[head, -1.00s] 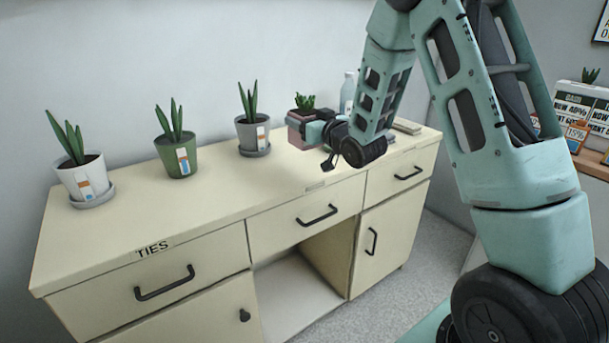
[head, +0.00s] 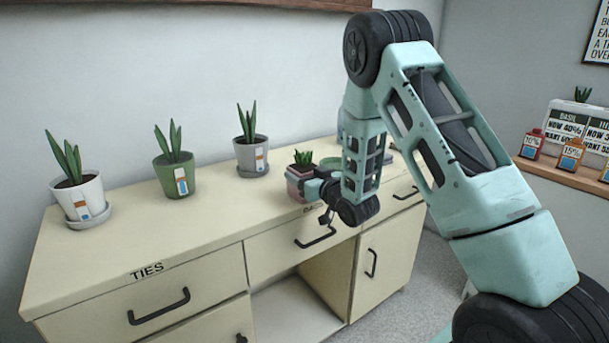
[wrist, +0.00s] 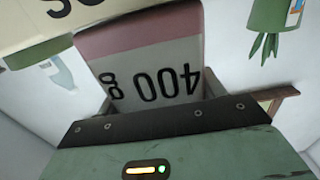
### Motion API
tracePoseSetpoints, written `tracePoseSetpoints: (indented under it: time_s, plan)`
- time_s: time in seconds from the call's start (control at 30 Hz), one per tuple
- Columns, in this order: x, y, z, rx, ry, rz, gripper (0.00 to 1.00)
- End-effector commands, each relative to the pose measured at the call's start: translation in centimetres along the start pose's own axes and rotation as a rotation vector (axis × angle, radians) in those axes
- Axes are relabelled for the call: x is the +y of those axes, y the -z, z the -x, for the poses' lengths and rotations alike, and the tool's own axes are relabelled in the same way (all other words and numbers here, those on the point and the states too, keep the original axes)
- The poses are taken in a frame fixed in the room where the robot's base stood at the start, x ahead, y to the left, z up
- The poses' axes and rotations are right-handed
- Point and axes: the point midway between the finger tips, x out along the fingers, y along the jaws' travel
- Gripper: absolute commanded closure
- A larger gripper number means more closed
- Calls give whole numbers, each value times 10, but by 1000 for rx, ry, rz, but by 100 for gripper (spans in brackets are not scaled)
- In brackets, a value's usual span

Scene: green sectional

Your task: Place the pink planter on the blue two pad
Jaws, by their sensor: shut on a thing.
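The pink planter (head: 296,184) holds a small green succulent and is near the front edge of the cream desk (head: 200,215). My gripper (head: 312,187) is shut on it from the right side. In the wrist view the planter (wrist: 140,32) shows upside down, with a pink rim and a pale face marked "400 g", between the jaws. I cannot tell whether its base touches the desk or hangs just above it. I see no blue pad marked two in these frames; my arm hides part of the desk's right end.
A white pot (head: 80,196), a green pot (head: 177,175) and a grey pot (head: 251,155) stand along the desk's back. A green round thing (head: 330,162) lies behind the planter, partly hidden. The desk's front left is clear. A shelf (head: 560,174) with small jars is at right.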

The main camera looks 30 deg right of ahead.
Motion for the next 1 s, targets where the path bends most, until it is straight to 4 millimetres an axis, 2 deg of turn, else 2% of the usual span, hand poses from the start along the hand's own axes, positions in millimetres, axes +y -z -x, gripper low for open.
tracePoseSetpoints:
  time_s: [0.17,0.2,0.27,0.67,0.77,1.0]
  plan:
    - [0,-2,0,2,0,0,73]
    - [0,-2,0,-1,0,0,26]
    - [0,-2,0,-1,0,0,10]
    - [0,-3,0,-3,0,0,10]
    - [1,-5,15,-3,-2,-1,10]
    - [-4,-4,69,-5,-3,-1,10]
